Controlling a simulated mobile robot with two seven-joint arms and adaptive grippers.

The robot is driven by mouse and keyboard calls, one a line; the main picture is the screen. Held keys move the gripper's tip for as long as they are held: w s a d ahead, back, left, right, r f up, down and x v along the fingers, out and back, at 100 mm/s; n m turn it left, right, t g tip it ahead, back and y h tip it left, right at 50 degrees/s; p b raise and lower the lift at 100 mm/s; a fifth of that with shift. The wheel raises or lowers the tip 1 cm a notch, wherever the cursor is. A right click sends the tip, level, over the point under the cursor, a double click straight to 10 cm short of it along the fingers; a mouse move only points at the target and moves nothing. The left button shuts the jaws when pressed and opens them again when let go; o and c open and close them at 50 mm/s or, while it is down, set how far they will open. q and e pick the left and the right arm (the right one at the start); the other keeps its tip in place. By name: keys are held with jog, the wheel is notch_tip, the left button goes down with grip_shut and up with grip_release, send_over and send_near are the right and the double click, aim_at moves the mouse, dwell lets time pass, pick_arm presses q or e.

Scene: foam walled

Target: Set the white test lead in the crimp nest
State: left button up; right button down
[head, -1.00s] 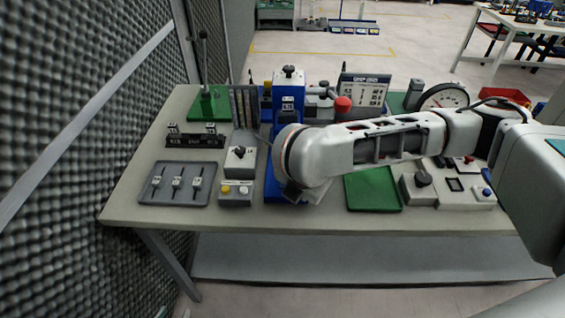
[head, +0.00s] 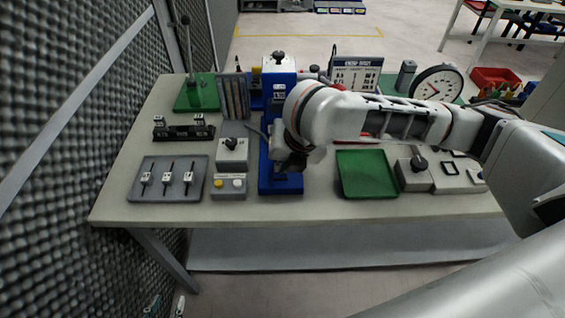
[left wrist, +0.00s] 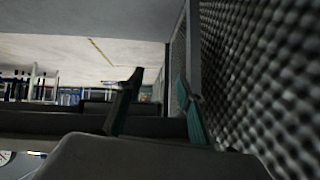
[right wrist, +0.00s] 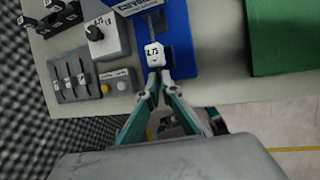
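A white block tagged 1.73, which I take for the white test lead (right wrist: 154,54), lies over the blue crimp press base (right wrist: 181,42) in the right wrist view, with a thin dark stem running up from it. My right gripper (right wrist: 158,78) has its fingertips drawn together at the block's near end and appears shut on it. In the head view the right gripper (head: 291,166) is in front of the blue press (head: 279,92), and my arm hides the lead and most of the nest. My left gripper (left wrist: 157,92) is open and empty, low beside the foam wall; its tips (head: 166,306) show at the lower left.
A grey tray (head: 158,191) with three tagged leads lies at the table's left. Grey button boxes (head: 229,184) stand left of the press, a green tray (head: 366,172) right of it. A dial gauge (head: 437,88) stands behind. The foam wall (head: 60,170) closes the left side.

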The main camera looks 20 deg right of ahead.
pick_arm(q)
jog(key=shift+d, duration=0.15)
pick_arm(e)
jog(key=shift+f+b, duration=0.4)
jog(key=shift+f, duration=1.6)
pick_arm(q)
jog(key=shift+w+d+r, duration=0.3)
jog(key=shift+w, duration=0.2)
pick_arm(e)
jog(key=shift+f, duration=0.15)
pick_arm(q)
jog(key=shift+d, duration=0.1)
jog(key=shift+s+r+p, duration=0.2)
jog(key=shift+r+p, duration=0.1)
jog(key=shift+p, duration=0.15)
jog(key=shift+w+r, duration=0.1)
jog(key=shift+r, duration=0.05)
pick_arm(e)
jog(key=shift+f, duration=0.2)
jog(key=shift+f, duration=0.45)
